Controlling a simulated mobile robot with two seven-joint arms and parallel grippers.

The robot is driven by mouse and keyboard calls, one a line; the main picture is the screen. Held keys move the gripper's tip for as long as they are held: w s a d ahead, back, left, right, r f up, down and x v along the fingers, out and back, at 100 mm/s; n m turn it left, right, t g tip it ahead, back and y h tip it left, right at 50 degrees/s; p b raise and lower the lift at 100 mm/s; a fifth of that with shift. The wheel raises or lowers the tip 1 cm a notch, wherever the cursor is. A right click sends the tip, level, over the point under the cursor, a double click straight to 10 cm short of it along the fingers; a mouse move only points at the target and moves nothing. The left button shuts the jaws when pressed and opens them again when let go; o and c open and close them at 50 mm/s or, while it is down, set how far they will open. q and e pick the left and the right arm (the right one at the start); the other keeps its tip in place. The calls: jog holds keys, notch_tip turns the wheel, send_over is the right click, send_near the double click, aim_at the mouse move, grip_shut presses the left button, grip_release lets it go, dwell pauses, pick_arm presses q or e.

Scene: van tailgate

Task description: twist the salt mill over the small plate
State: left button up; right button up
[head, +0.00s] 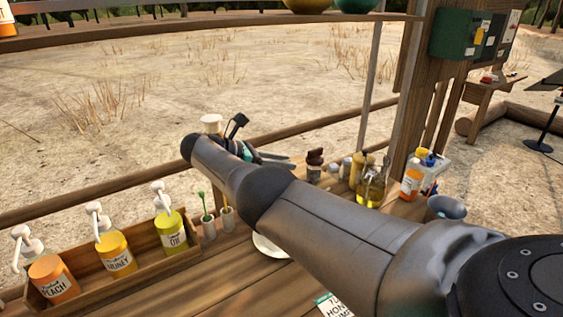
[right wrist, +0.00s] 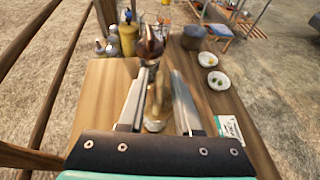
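My right gripper (head: 272,159) shows behind my own right arm in the head view, pointing right. In the right wrist view its two fingers (right wrist: 163,82) stand apart, with a visible gap. A dark brown, round-topped item (right wrist: 150,45), perhaps the salt mill, stands just past the fingertips; it seems to be the dark brown item (head: 315,162) in the head view. A golden-brown shape (right wrist: 155,115) shows between the fingers; I cannot tell what it is or whether they touch it. A white plate (head: 268,247) is mostly hidden behind my arm. My left gripper is out of view.
A wooden box (head: 150,257) with several pump bottles stands at left. A golden bottle (right wrist: 128,36) and other bottles stand near the far edge. Two small white dishes (right wrist: 207,59) (right wrist: 219,81) and a printed card (right wrist: 230,128) lie on the counter (right wrist: 205,100). A rail runs along the outer side.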

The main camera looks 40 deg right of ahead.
jog(key=shift+o, duration=0.7)
jog(key=shift+a, duration=0.1)
jog(key=b+v, duration=0.4)
jog(key=v, duration=0.3)
jog(key=shift+a, duration=0.2)
